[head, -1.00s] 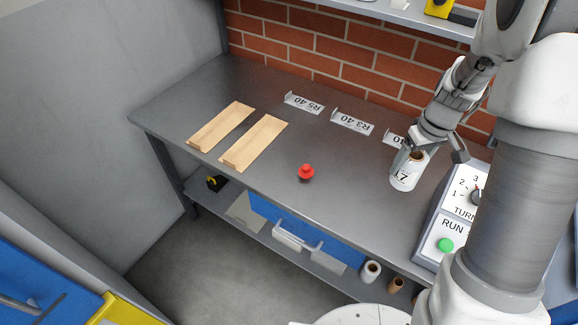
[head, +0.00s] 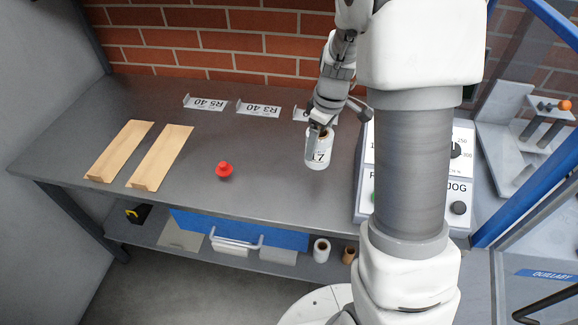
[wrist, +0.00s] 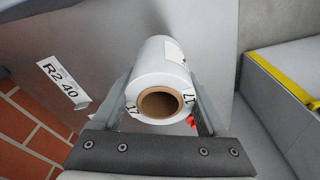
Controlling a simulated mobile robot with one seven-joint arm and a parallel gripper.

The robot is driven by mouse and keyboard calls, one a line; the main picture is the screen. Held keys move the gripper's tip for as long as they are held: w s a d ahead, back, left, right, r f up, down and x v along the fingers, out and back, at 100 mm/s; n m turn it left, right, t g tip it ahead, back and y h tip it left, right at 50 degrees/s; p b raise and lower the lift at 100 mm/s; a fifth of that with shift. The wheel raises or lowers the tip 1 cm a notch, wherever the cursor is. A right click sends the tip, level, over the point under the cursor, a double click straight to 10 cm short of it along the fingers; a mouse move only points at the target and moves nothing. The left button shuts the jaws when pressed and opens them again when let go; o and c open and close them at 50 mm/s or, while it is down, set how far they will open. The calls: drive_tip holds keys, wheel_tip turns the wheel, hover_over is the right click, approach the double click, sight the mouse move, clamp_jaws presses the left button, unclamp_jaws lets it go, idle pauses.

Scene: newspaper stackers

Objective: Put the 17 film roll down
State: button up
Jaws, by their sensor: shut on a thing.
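The 17 film roll (head: 318,153) is a white cylinder with a brown core and a black 17 on its side. My gripper (head: 321,131) is shut on its upper part, and the roll stands roughly upright over the grey bench (head: 255,165), close to the control box. I cannot tell whether its bottom touches the bench. In the wrist view the roll (wrist: 163,68) sits between both fingers, its core end facing the camera. A sign reading R2 40 (wrist: 63,84) lies beside it there; this sign is partly hidden in the head view.
Signs R3 40 (head: 258,109) and R5 40 (head: 205,103) line the bench back. Two wooden trays (head: 120,152) lie left and a red knob-like object (head: 224,170) front centre. The control box (head: 365,190) is close right. More rolls (head: 321,250) stand on the lower shelf.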

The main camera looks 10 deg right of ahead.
drive_tip(key=shift+s+a+f+b, duration=0.1)
drive_tip(key=shift+a+f, duration=0.85)
drive_tip(key=shift+f, duration=0.3)
drive_tip(key=shift+s+a+f+b, duration=0.1)
drive_tip(key=shift+a+f+b, duration=0.05)
drive_tip(key=shift+a+f, duration=1)
drive_tip(key=shift+a+f+b, duration=0.1)
drive_tip(key=shift+a+f, duration=0.7)
drive_tip(key=shift+f, duration=0.55)
drive_tip(key=shift+f, duration=0.1)
drive_tip(key=shift+f, duration=0.15)
drive_tip(key=o, duration=1.5)
drive_tip(key=shift+o, duration=0.2)
